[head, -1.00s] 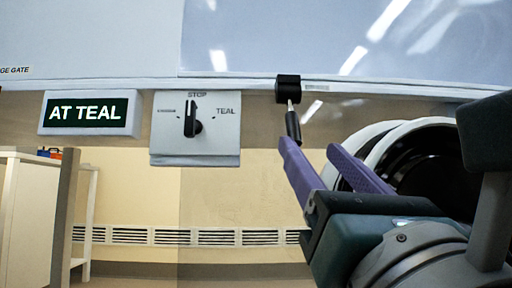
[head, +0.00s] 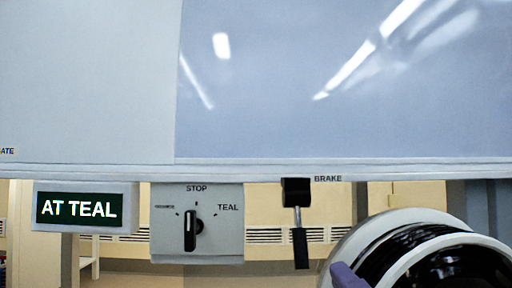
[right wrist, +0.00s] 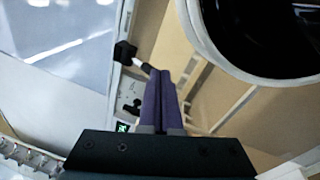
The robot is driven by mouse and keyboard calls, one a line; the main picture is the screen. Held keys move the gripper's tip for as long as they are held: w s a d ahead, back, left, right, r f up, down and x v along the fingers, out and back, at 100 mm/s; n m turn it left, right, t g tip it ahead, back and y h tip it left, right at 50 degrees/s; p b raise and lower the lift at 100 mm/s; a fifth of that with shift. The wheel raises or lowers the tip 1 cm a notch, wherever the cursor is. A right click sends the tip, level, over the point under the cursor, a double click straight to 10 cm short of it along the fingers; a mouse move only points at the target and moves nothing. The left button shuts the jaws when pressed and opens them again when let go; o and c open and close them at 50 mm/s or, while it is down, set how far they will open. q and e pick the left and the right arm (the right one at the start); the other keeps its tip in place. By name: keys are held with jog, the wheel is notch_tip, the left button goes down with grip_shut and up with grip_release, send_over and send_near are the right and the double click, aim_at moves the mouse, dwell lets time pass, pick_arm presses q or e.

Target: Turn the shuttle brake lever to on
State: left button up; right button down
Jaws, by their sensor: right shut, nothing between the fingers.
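The brake lever (head: 301,247) has a black handle hanging nearly straight down from a black block (head: 297,191) beside the BRAKE label (head: 328,179). No "on" marking is readable. My right gripper (head: 347,276) shows only as a purple fingertip at the bottom edge, below and right of the handle. In the right wrist view the right gripper (right wrist: 162,75) has both purple fingers shut together and empty. Their tips are close to the lever handle (right wrist: 147,68), which hangs off its block (right wrist: 124,52); I cannot tell whether they touch. My left gripper is in neither view.
A selector plate (head: 215,248) marked STOP and TEAL, with a black knob (head: 190,230), is left of the lever. A sign (head: 79,209) reads AT TEAL. A glossy panel (head: 300,110) is above.

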jog(key=s+r+m+g+p, duration=0.4)
jog(key=r+m+p, duration=0.3)
jog(key=m+p, duration=0.65)
pick_arm(q)
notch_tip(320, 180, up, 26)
jog(key=p, duration=0.9)
pick_arm(e)
jog(key=m+g+y, duration=0.1)
jog(key=m+g, duration=0.2)
jog(key=m, duration=0.4)
send_near(308, 260)
jog(key=b+x, duration=0.2)
jog(key=x, duration=0.1)
jog(key=b+x, duration=0.1)
jog(key=x, duration=0.1)
jog(key=shift+w+a+r+b, duration=0.25)
jog(key=shift+r+b, duration=0.05)
jog(key=shift+b, duration=0.1)
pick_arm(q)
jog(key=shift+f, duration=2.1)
pick_arm(e)
jog(key=shift+w+a+f, duration=0.15)
jog(key=shift+w+f, duration=0.05)
jog(key=shift+w, duration=0.45)
